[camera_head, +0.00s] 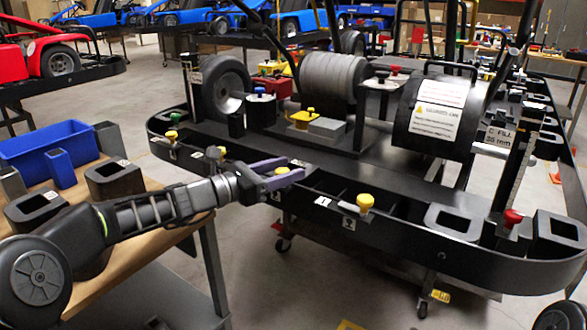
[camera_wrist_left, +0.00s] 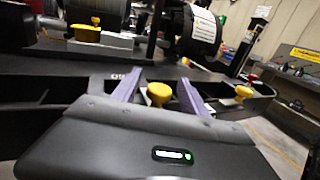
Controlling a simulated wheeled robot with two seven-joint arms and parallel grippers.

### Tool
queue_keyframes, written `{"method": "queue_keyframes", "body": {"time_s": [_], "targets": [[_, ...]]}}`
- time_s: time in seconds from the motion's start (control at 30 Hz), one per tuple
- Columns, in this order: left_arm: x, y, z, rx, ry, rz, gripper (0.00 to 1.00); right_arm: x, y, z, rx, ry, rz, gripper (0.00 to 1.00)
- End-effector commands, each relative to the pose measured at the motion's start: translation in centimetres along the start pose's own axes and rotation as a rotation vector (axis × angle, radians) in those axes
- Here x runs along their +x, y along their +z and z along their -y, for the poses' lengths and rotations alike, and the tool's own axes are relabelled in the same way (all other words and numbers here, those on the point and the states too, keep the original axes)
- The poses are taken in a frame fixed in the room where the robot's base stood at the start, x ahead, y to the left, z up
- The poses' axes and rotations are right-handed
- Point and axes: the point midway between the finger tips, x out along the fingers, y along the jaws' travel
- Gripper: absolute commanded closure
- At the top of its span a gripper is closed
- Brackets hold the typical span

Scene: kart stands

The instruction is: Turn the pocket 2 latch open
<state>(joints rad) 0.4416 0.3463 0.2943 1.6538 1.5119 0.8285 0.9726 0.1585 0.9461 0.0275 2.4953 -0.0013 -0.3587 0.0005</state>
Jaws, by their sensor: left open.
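A row of latches with knobs runs along the black front rail (camera_head: 437,246) of the kart stand. One yellow knob (camera_head: 282,170) lies between the purple fingers of my left gripper (camera_head: 291,169). In the left wrist view this yellow knob (camera_wrist_left: 158,92) stands between the two spread fingers (camera_wrist_left: 158,91), with a gap visible on both sides. A second yellow knob (camera_head: 365,201) stands farther right on the rail, and it also shows in the left wrist view (camera_wrist_left: 243,92). Small number plates sit below the knobs; I cannot read surely which marks pocket 2. My right gripper is out of view.
The stand carries a tyre (camera_head: 222,92), a grey roller (camera_head: 330,76) and a black drum (camera_head: 434,118). A red knob (camera_head: 513,217) is at the right. A wooden bench with a blue bin (camera_head: 48,150) and black holders (camera_head: 115,178) lies beside my left arm.

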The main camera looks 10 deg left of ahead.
Motion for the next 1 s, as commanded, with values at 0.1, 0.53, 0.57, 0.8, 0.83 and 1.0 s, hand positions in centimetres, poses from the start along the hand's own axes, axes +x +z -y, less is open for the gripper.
{"method": "queue_keyframes", "body": {"time_s": [0.1, 0.53, 0.57, 0.8, 0.83, 1.0], "targets": [[1.6, -0.1, 0.1, -0.001, -0.002, 0.0, 0.48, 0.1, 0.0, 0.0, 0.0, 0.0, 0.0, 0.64], [2.4, 0.0, 0.0, 0.0, 0.0, 0.0, 0.51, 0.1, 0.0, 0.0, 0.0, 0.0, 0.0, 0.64], [2.4, 0.0, 0.0, 0.0, 0.0, 0.0, 0.54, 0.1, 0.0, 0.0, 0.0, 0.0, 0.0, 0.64], [2.4, 0.0, 0.0, 0.001, 0.0, 0.0, 0.73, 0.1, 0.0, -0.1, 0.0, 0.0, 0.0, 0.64], [2.4, 0.0, 0.0, 0.001, 0.0, 0.0, 0.76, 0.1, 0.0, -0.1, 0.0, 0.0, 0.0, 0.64], [2.4, 0.0, 0.0, 0.001, 0.0, 0.0, 0.9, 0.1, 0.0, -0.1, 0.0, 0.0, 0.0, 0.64]]}}
